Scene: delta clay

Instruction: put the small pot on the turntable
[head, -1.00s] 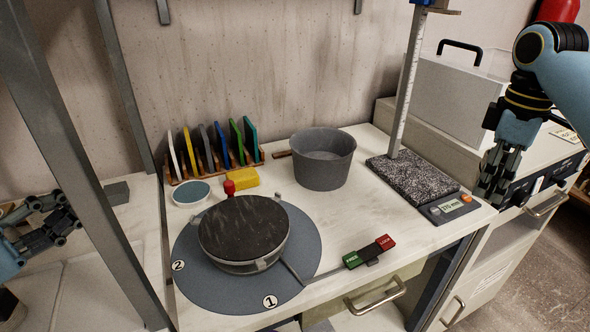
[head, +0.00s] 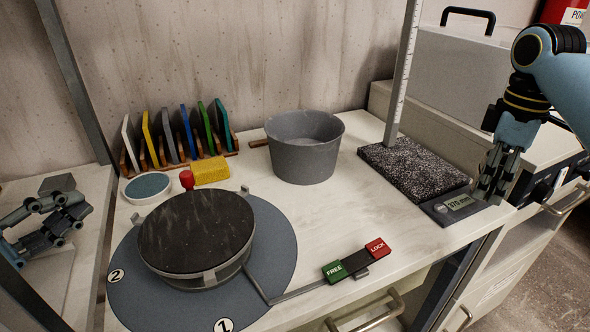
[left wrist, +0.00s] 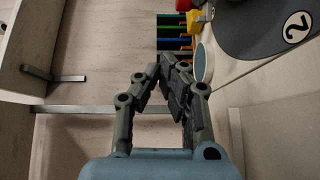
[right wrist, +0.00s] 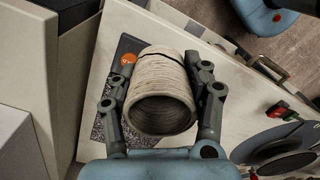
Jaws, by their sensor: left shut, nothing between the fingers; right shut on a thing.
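The small pot (right wrist: 160,95), a pale ribbed clay cylinder with an open mouth, is between the fingers of my right gripper (right wrist: 162,88) in the right wrist view. My right gripper is shut on it. In the head view that gripper (head: 493,178) is at the right, beside the height gauge; I cannot make out the pot there. The turntable (head: 197,232), a dark round disc on a metal base, stands at front left on a blue-grey round mat (head: 275,230). Its top is empty. My left gripper (head: 75,205) is shut and empty at far left, and shows in the left wrist view (left wrist: 168,65).
A grey tub (head: 304,150) stands behind the turntable. A speckled slab (head: 413,170) with a ruled post is at right. A lever with a green FREE pad (head: 333,271) and red LOCK pad (head: 377,247) is in front. Colored plates (head: 187,130) and a yellow sponge (head: 210,172) are at back left.

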